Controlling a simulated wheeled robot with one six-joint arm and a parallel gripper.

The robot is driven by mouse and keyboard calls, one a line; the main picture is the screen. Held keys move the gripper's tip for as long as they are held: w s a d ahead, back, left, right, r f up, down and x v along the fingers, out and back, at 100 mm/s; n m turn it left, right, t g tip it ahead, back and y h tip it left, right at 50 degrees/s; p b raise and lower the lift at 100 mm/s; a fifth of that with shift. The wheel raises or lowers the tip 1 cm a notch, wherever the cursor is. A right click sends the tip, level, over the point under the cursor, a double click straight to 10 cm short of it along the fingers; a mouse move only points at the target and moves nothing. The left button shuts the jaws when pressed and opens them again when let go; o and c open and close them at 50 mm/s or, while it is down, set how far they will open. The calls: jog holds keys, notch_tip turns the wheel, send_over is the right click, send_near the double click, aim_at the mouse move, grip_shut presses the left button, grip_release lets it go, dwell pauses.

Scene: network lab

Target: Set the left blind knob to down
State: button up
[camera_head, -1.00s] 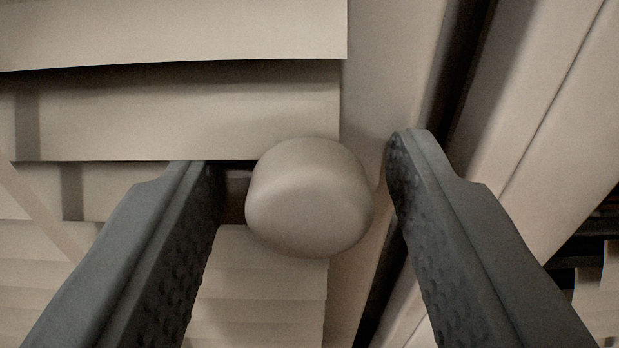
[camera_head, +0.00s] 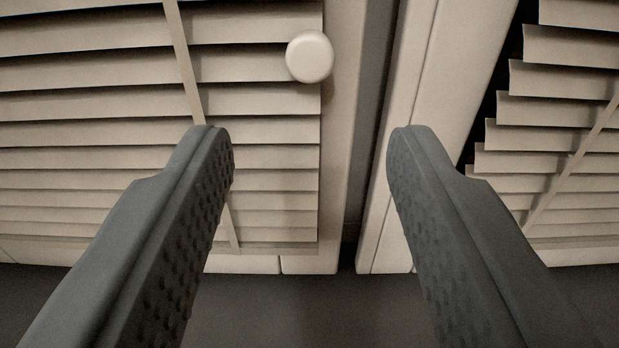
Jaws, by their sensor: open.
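The blind knob (camera_head: 309,57) is a pale round knob near the top centre of the view. It sits in front of the right edge of the left blind (camera_head: 262,158), whose beige slats reach down to a bottom rail. My gripper (camera_head: 310,135) is open, with nothing between its two dark grey fingers. The knob shows beyond and above the fingertips, apart from both. The knob's base and mounting are hidden behind its round face.
A pale window frame post (camera_head: 430,110) stands between the left blind and a second blind (camera_head: 565,95) at right. A dark gap runs beside the post. A sill edge (camera_head: 245,264) lies below the blinds, with a dark grey area under it. The space between my fingers is free.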

jog(key=shift+s, duration=2.9)
